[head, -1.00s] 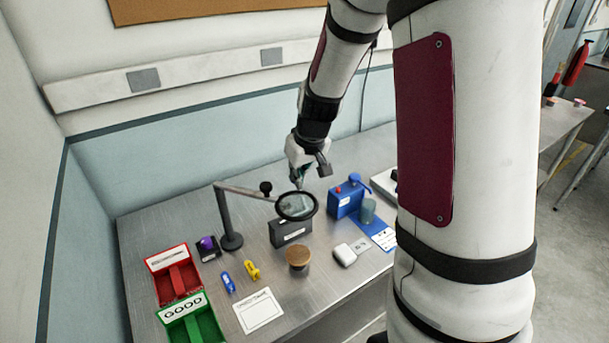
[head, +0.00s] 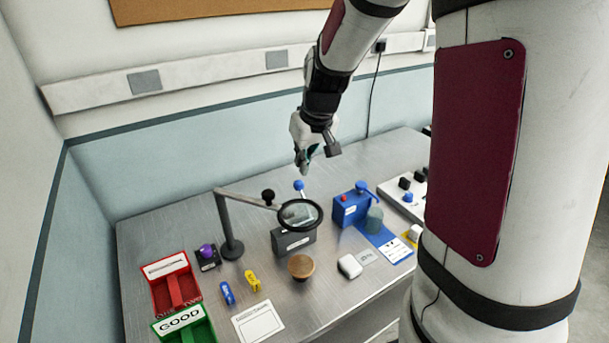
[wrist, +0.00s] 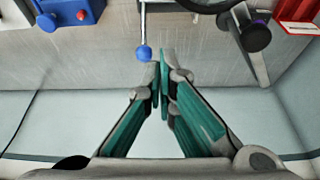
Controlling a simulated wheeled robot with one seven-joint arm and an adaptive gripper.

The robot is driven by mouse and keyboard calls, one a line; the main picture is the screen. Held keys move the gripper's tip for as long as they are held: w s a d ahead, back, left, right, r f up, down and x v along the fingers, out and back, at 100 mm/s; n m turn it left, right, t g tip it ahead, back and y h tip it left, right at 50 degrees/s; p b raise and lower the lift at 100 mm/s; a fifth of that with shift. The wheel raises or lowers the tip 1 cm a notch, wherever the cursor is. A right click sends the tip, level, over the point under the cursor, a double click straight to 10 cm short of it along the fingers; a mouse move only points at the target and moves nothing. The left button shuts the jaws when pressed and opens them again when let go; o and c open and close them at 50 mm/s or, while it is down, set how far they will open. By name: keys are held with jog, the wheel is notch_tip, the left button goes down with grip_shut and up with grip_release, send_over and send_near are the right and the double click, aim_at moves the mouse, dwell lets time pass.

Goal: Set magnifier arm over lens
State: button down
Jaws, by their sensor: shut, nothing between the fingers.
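The magnifier arm (head: 248,199) reaches right from a dark upright post (head: 229,235) to a black ring with a clear lens (head: 299,214); a black knob (head: 268,196) sits near the ring. In the head view the ring overlaps the top of a dark grey box (head: 290,243) with a white label. A rod with a blue ball (head: 299,185) rises behind the ring. My gripper (head: 303,173) is shut and empty, above and behind the magnifier. In the wrist view my fingertips (wrist: 161,75) are close to the blue ball (wrist: 144,53); whether they touch is unclear.
A red tray (head: 160,292) and a green GOOD tray (head: 185,326) are at front left. A purple-knobbed box (head: 207,258), yellow and blue clips and a wooden-topped round piece (head: 301,266) stand nearby.

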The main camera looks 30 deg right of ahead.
jog(key=shift+w+a+v, duration=0.1)
jog(key=shift+a+v, duration=0.05)
jog(key=shift+v, duration=0.6)
jog(key=shift+w+a+v, duration=0.1)
jog(key=shift+a+v, duration=0.05)
jog(key=shift+v, duration=0.65)
jog(key=shift+w+a+v, duration=0.1)
jog(key=shift+a+v, duration=0.05)
jog(key=shift+v, duration=0.6)
jog(key=shift+r, duration=0.1)
jog(key=s+a+r, duration=0.2)
jog(key=s+a, duration=0.1)
jog(key=s, duration=0.4)
jog(key=s+a+r+t, duration=0.1)
jog(key=s+a+r, duration=0.1)
jog(key=s+a, duration=0.2)
jog(key=s+a+r, duration=0.2)
jog(key=s+a, duration=0.2)
jog(key=s, duration=0.6)
jog(key=shift+s+r+t+b, duration=0.2)
jog(key=shift+r+t+b, duration=0.1)
jog(key=shift+b, duration=0.1)
